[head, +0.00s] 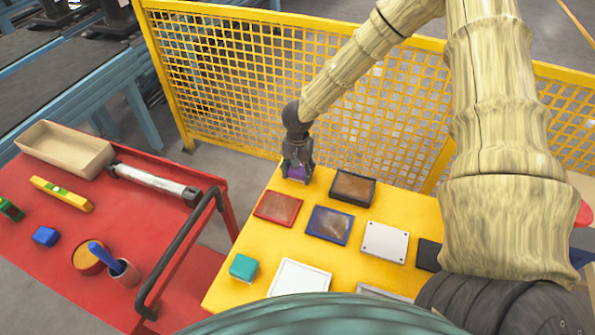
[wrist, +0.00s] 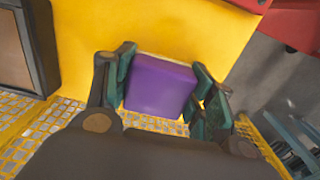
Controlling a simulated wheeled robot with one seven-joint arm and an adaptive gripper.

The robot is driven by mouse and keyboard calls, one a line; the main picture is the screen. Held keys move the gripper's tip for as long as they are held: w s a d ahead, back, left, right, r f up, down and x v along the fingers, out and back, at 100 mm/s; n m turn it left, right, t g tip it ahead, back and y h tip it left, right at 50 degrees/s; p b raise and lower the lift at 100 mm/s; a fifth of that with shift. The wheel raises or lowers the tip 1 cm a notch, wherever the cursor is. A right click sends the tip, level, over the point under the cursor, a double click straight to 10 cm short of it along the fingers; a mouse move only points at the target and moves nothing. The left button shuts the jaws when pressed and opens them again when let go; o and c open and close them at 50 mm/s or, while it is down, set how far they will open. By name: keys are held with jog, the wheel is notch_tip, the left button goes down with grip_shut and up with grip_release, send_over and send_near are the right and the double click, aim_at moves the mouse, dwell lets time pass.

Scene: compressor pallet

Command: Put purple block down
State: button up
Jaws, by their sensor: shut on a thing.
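The purple block (wrist: 160,86) sits between the two fingers of my gripper (wrist: 163,92) in the wrist view, with a finger on each side of it. In the head view my gripper (head: 297,167) points down at the far left part of the yellow table (head: 240,222), shut on the purple block (head: 297,173). The block is at or just above the yellow surface; I cannot tell whether it touches. The fingers hide part of the block in the head view.
A red plate (head: 278,208), a blue plate (head: 330,225), a dark tray (head: 353,188) and a white plate (head: 385,242) lie near my gripper. A teal block (head: 243,267) is nearer. The yellow mesh fence (head: 240,75) stands close behind. A red cart (head: 150,215) is left.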

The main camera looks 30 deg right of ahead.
jog(key=shift+f, duration=0.1)
jog(key=o, duration=1.3)
notch_tip(320, 180, up, 12)
jog(key=shift+r+b, duration=0.1)
jog(key=shift+b, duration=0.55)
